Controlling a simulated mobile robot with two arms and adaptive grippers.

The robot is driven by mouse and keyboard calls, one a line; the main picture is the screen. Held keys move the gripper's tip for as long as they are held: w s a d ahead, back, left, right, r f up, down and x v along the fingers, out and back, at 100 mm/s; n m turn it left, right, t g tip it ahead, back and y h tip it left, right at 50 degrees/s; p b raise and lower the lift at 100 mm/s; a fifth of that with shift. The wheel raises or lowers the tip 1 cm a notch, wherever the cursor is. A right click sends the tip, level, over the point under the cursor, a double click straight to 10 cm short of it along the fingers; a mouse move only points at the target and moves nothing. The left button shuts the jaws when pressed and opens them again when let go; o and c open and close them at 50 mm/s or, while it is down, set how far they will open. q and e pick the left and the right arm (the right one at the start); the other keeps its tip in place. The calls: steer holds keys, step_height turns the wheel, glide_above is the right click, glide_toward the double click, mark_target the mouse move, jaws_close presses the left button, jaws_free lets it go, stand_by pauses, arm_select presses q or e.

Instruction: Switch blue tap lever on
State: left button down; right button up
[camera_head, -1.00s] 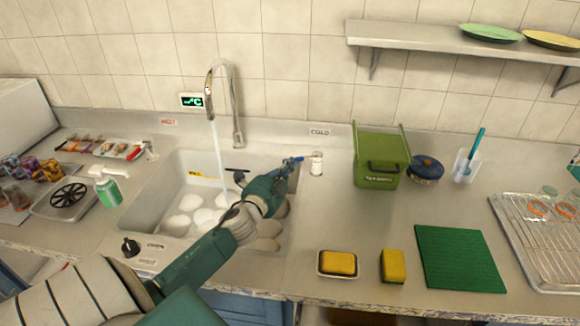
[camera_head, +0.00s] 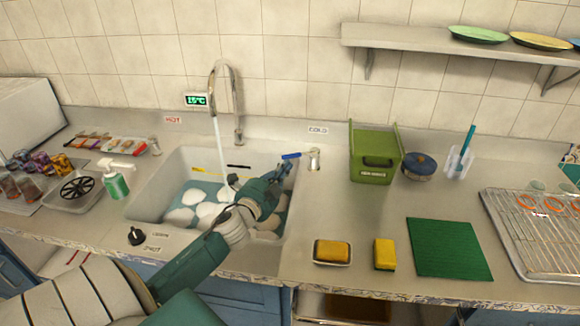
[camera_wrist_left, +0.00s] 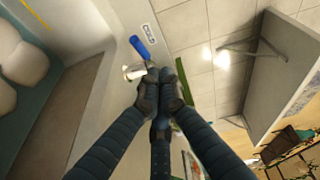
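The blue tap lever (camera_head: 291,156) points left from its metal base (camera_head: 314,159), below the COLD label on the counter right of the sink. It also shows in the left wrist view (camera_wrist_left: 142,48), with its base (camera_wrist_left: 134,72) beside my fingertips. My left gripper (camera_head: 284,172) reaches over the sink's right side, just below the lever. In the wrist view its fingers (camera_wrist_left: 162,80) are together with nothing visible between them; I cannot tell whether they touch the base. My right gripper is not in view. Water (camera_head: 220,145) runs from the spout (camera_head: 237,105). The display (camera_head: 196,100) reads 15°C.
The sink (camera_head: 150,190) holds several white dishes in bluish water. A green bin (camera_head: 375,150) and a blue pot (camera_head: 419,166) stand right of the tap. Two sponges, a green mat (camera_head: 447,248) and a wire rack (camera_head: 540,235) lie to the right. A shelf (camera_head: 450,45) overhangs.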

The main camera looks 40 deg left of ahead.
arm_select(q)
steer(key=s+a+b, duration=0.1)
steer(key=s+a, duration=0.1)
steer(key=s, duration=0.4)
steer(key=shift+s, duration=0.25)
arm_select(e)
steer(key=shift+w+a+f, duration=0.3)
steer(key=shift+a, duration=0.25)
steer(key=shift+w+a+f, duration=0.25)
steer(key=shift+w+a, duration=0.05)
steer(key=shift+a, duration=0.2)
arm_select(q)
steer(key=shift+a+f, duration=0.1)
steer(key=shift+a, duration=0.05)
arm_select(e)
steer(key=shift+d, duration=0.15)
